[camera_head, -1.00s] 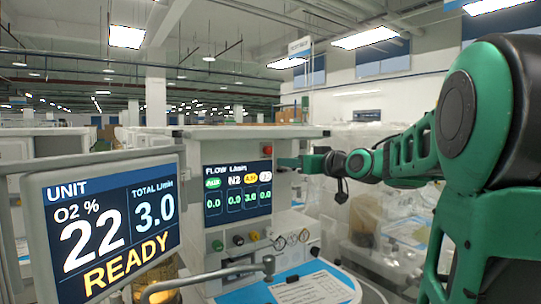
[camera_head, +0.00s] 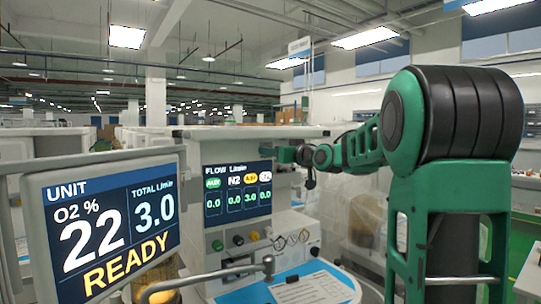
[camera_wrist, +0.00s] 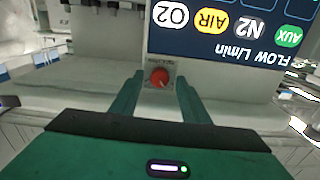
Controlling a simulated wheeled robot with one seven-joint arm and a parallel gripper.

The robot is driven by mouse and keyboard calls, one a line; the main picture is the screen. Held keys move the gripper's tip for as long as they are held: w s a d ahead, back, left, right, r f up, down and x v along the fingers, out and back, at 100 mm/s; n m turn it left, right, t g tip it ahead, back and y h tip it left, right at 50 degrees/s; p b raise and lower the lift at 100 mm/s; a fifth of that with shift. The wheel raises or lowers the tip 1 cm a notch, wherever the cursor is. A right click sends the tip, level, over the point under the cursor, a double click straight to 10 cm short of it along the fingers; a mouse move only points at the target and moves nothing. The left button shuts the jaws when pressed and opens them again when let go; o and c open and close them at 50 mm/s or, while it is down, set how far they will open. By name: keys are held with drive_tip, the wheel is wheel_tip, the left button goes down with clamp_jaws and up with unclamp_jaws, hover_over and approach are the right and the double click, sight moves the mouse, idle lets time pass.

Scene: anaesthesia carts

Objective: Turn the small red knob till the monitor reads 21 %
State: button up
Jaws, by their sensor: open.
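The small red knob (camera_wrist: 160,77) sits on a pale square plate on the machine's face in the wrist view, which shows it upside down. My gripper (camera_wrist: 159,80) is open, with its two green fingers on either side of the knob. I cannot tell whether they touch it. The monitor (camera_head: 110,222) at the left reads O2 22 %, total 3.0 L/min, READY.
The flow display (camera_head: 237,193) shows 3.0 under air and 0.0 elsewhere. A bent grey tube (camera_head: 215,275) crosses in front, above a blue-edged worktop with a white sheet (camera_head: 312,290).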

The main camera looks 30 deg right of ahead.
drive_tip(key=c, duration=1.1)
drive_tip(key=shift+o, duration=0.2)
drive_tip(key=shift+n, duration=1.1)
drive_tip(key=o, duration=1.1)
drive_tip(key=shift+c, duration=0.2)
drive_tip(key=s, duration=1)
drive_tip(key=shift+s+d, duration=0.15)
drive_tip(key=shift+s, duration=0.15)
